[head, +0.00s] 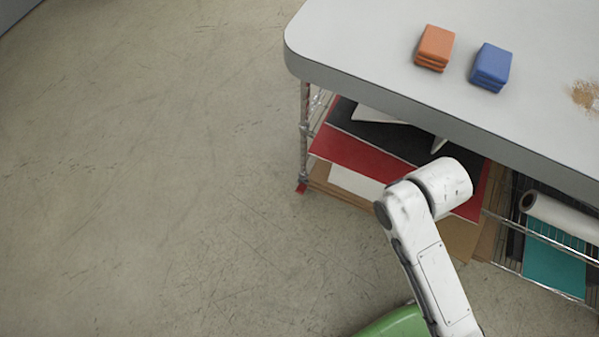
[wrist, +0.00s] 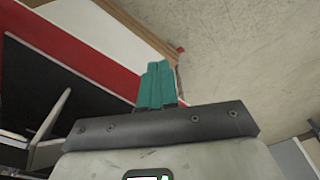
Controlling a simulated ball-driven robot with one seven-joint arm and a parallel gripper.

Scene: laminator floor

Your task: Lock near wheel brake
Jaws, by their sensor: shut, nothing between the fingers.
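A small red piece (head: 302,187) shows at the foot of the cart's left corner post (head: 305,130) in the head view, low near the floor. It looks like the wheel brake pedal, but the wheel itself is not clear and I cannot tell the brake's position. A tiny red spot (wrist: 180,50) just beyond my fingertips in the wrist view may be the same piece. My gripper (wrist: 158,66) has teal fingers pressed together with nothing between them. It appears apart from the red piece. In the head view my gripper is hidden.
The cart's grey top (head: 350,40) overhangs the wire shelves and carries orange blocks (head: 435,45), blue blocks (head: 491,65) and brown crumbs (head: 585,95). Red and black sheets (head: 350,160) and a white roll (head: 560,213) lie below. A green object (head: 400,325) is at the bottom. The floor on the left is clear.

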